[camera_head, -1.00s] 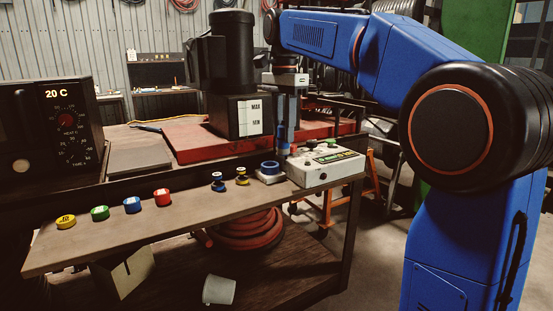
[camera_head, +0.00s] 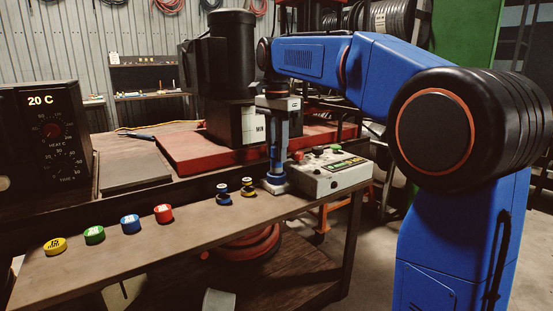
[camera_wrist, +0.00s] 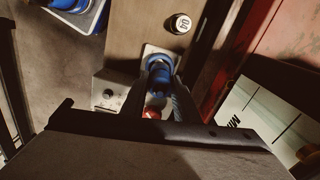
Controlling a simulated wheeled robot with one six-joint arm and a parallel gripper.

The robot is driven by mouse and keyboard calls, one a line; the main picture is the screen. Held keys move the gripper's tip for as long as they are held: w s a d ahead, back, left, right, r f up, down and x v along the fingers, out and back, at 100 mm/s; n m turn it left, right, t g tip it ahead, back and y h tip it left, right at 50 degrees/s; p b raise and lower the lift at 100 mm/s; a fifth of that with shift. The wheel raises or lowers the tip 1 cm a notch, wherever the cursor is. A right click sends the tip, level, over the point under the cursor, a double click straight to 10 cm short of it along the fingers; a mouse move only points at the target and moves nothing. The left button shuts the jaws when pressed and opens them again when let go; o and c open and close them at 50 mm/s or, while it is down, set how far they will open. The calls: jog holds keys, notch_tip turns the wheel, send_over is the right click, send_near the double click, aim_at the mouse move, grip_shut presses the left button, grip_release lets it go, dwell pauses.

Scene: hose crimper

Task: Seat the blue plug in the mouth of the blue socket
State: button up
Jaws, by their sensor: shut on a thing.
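My gripper (camera_head: 277,168) points straight down at the right part of the bench front. It is shut on the blue plug (camera_wrist: 158,86), which shows between the fingers in the wrist view. The blue socket (camera_head: 274,186) stands on a pale square base just below the fingertips in the head view. In the wrist view the socket (camera_wrist: 160,62) lines up closely with the plug. The fingers hide much of the plug, and I cannot tell whether it is above the mouth or partly inside it.
A pale control box (camera_head: 330,176) with buttons stands close to the right of the socket. Several coloured caps sit farther left. A red plate (camera_head: 190,150) with a black machine lies behind.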

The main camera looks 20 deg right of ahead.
jog(key=shift+f, duration=1.3)
jog(key=o, duration=1.1)
jog(key=shift+f, duration=0.1)
notch_tip(320, 180, up, 12)
jog(key=shift+r, duration=0.15)
